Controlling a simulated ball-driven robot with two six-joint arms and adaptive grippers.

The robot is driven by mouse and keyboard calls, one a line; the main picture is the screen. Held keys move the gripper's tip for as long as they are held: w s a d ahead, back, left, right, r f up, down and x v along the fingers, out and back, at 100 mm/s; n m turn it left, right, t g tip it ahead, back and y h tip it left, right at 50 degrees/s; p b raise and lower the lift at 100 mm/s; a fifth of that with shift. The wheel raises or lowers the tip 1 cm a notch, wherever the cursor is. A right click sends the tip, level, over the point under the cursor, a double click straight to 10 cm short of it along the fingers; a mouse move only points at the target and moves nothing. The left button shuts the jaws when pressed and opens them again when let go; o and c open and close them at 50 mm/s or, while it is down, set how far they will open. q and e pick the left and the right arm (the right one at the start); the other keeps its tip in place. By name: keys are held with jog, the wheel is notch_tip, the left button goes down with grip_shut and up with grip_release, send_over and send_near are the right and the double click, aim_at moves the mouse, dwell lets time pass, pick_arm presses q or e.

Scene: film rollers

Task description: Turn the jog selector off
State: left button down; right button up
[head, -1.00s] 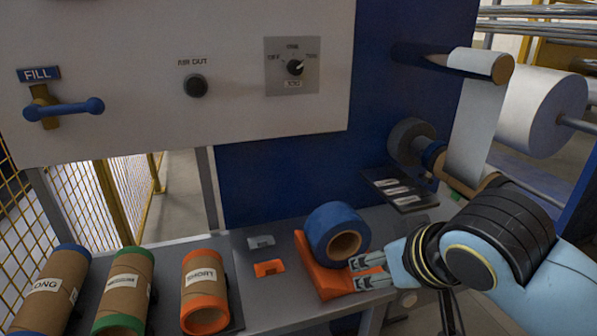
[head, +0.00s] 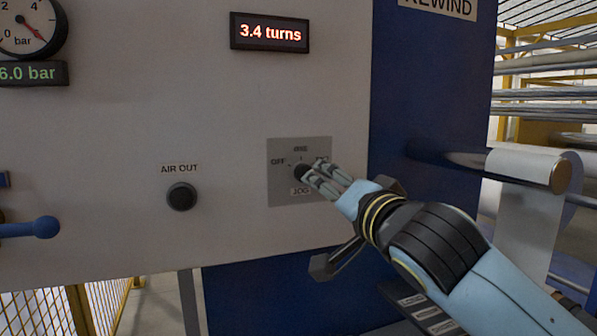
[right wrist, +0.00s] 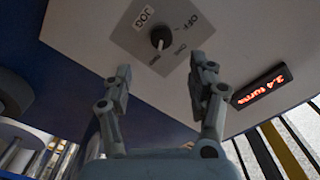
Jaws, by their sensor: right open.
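The jog selector is a black knob (head: 301,172) on a square grey plate (head: 283,190) on the white panel. OFF is printed at its left, with other positions above and right. In the right wrist view the knob (right wrist: 160,37) is clear, and its white mark seems to point away from OFF. My right gripper (head: 318,176) is at the plate and partly covers the knob in the head view. In the wrist view my right gripper's fingers (right wrist: 162,65) are open and empty, spread either side of the knob's line, apart from it. My left gripper is not in view.
A black AIR OUT button (head: 182,196) lies left of the plate. A blue lever (head: 32,228) is at the far left. A display (head: 270,33) reading 3.4 turns is above. A white film roll (head: 525,205) hangs at right.

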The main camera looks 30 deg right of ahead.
aim_at(304, 173)
jog(key=p+x, duration=0.3)
jog(key=x, duration=0.7)
jog(key=shift+w, duration=0.4)
jog(key=shift+r, duration=0.1)
jog(key=shift+c, duration=0.8)
jog(key=c, duration=1)
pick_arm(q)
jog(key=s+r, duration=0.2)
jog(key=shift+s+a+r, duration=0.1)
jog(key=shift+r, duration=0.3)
